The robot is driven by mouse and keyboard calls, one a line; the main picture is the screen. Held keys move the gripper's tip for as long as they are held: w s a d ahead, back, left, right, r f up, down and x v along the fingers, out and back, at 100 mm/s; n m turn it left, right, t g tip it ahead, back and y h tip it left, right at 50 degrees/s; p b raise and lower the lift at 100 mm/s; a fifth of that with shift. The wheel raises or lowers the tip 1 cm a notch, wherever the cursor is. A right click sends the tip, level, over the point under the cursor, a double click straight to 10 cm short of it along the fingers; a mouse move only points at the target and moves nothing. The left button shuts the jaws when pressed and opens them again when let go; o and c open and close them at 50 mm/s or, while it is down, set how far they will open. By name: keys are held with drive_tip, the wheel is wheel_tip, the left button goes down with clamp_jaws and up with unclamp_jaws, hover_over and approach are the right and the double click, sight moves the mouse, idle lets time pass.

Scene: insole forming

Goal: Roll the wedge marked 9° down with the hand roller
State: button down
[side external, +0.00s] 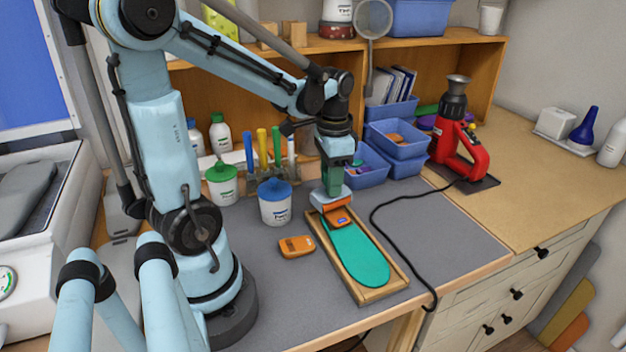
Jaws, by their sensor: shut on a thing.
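A teal insole (357,262) lies in a shallow wooden tray (393,282) on the grey mat. An orange wedge (339,217) with a small blue label lies on its far end. Another orange wedge (296,246) lies on the mat left of the tray. The markings on both are too small to read. My gripper (334,178) points down over the tray's far end, shut on what appears to be the hand roller (331,200). The roller is right at the first wedge; I cannot tell whether they touch. Its lower part is partly hidden.
White tubs with a green lid (221,185) and a blue lid (274,203) stand left of the tray. Blue bins (397,138) and a red heat tool (458,140) are behind to the right. Its black cable (378,207) runs beside the tray. The mat's front is clear.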

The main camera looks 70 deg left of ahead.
drive_tip(key=shift+r, duration=3)
